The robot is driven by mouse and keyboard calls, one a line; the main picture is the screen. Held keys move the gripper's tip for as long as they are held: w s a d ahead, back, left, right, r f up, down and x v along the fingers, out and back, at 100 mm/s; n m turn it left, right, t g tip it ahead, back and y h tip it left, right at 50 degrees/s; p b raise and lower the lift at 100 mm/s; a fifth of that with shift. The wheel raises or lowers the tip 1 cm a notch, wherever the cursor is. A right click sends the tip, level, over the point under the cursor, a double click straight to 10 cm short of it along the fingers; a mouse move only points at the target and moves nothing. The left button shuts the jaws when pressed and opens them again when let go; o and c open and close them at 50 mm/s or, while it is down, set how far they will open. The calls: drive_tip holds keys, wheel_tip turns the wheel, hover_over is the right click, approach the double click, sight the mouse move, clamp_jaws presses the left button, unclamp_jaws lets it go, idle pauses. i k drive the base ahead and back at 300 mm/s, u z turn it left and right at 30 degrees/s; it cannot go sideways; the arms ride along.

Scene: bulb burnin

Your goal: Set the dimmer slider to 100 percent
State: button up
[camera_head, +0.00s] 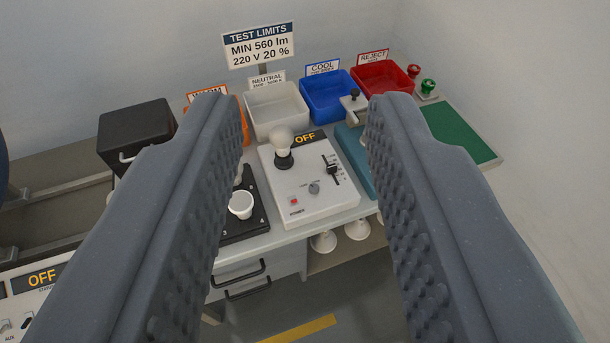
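The dimmer slider (333,172) is a small black knob in a slot on the right part of a white test box (311,205). Its scale marks are too small to read. A white bulb (281,141) stands upright in a black socket on the box. My gripper (292,130) is open and empty. Its two grey ridged fingers are in the foreground, apart from the box, which shows between them.
Behind the box are a white NEUTRAL bin (250,117), a blue COOL bin (320,108) and a red REJECT bin (374,66). A black case (135,128) stands further left. A green mat (455,132) lies right.

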sight(330, 169)
drive_tip(key=k, duration=0.65)
drive_tip(key=z, duration=0.45)
drive_tip(key=i, duration=1.55)
drive_tip(key=u, duration=0.55)
